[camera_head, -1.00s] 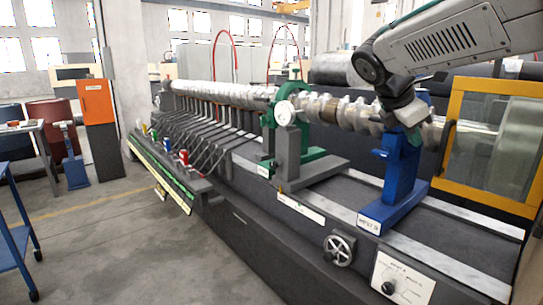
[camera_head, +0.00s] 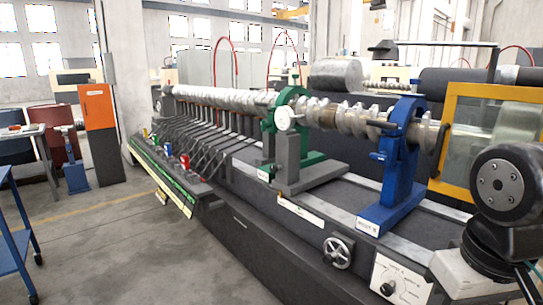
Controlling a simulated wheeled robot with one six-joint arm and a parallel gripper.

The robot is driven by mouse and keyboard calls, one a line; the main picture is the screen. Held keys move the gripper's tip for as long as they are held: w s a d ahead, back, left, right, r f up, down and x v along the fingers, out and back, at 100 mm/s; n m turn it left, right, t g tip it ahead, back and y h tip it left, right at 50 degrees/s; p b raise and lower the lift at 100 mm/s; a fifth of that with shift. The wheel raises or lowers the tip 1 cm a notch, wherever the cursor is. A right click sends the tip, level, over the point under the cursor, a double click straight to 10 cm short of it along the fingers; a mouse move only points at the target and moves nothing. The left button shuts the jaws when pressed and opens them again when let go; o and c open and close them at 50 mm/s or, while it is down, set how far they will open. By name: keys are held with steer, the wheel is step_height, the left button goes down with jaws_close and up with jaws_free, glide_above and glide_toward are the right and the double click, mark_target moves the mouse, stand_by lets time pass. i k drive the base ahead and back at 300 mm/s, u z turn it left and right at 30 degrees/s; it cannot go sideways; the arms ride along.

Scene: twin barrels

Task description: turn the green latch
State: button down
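A green steady rest (camera_head: 300,160) stands around the long crankshaft near the middle of the bed. A small green part (camera_head: 262,101) sticks out on its left side at shaft height; I cannot tell whether it is the latch or how it is turned. My arm's dark joint is at the lower right edge, well apart from the green rest. My gripper is out of view.
The crankshaft (camera_head: 215,97) runs along the machine. A yellow-framed guard (camera_head: 449,140) stands at the right, beside my arm. Several levers line the left side of the bed. A handwheel (camera_head: 338,251) is on the front. The floor (camera_head: 120,250) at left is clear.

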mark_target(264, 124)
steer(key=z, duration=0.05)
steer(key=k, duration=0.4)
steer(key=u, duration=1.1)
steer(key=i, duration=1.2)
steer(key=u, duration=0.35)
steer(key=i, duration=1)
steer(key=z, duration=1.1)
steer(key=i, duration=0.95)
steer(key=z, duration=3.45)
